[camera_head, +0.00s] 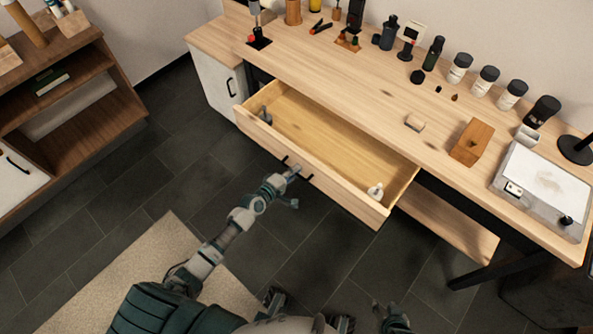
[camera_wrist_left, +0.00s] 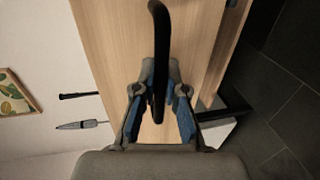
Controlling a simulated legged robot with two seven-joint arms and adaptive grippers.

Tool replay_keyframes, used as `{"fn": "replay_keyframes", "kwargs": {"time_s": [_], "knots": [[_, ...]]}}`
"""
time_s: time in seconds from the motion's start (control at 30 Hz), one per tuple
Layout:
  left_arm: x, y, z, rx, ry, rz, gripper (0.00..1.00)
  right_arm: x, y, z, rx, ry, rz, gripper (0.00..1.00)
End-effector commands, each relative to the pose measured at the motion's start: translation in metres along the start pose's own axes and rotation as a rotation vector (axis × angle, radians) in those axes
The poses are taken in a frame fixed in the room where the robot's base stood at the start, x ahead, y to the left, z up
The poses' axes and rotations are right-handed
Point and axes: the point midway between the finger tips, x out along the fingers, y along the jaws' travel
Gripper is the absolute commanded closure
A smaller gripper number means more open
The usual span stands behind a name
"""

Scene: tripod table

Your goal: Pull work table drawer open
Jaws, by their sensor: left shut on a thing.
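The work table (camera_head: 370,100) is light wood, and its wide drawer (camera_head: 310,132) stands pulled well out, its inside showing. My left gripper (camera_head: 295,171) is at the middle of the drawer front (camera_head: 345,197). It is shut on the black drawer handle (camera_wrist_left: 158,45), which runs between the fingers (camera_wrist_left: 160,100) in the left wrist view. Inside the drawer are a small grey item (camera_head: 265,115) at the left end and a pale item (camera_head: 376,191) at the right end. What seems to be my right gripper (camera_head: 395,318) shows at the bottom edge; its fingers are unclear.
On the tabletop stand several jars (camera_head: 486,80), a wooden block (camera_head: 472,142) and a grey-framed board (camera_head: 543,190). A brown shelf (camera_head: 90,110) stands at the left. Dark tiled floor (camera_head: 180,150) and a beige rug (camera_head: 150,265) lie before the drawer.

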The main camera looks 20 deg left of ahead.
Motion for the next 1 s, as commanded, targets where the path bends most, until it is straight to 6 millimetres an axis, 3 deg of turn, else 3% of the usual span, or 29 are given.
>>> {"fn": "replay_keyframes", "kwargs": {"time_s": [0.03,0.13,0.2,0.27,0.67,1.0], "knots": [[-0.002,0.001,-0.012,0.007,0.021,0.002,1.0,0.0,0.0,0.0,0.0,0.0,0.0,0.6],[-0.002,0.001,-0.012,0.007,0.021,0.002,1.0,0.0,0.0,0.0,0.001,0.0,0.0,0.6],[-0.002,0.001,-0.012,0.007,0.021,0.002,0.74,0.0,0.0,0.0,0.002,0.0,0.0,0.6],[-0.002,0.001,-0.011,0.006,0.018,0.002,0.63,0.0,0.0,0.0,0.002,0.0,0.001,0.6],[-0.009,0.001,-0.003,0.008,0.012,0.001,0.63,0.0,0.0,0.001,0.005,0.001,-0.004,0.6],[-0.082,-0.002,-0.008,0.006,0.012,-0.002,0.63,-0.001,-0.001,0.0,0.003,0.001,-0.001,0.6]]}}
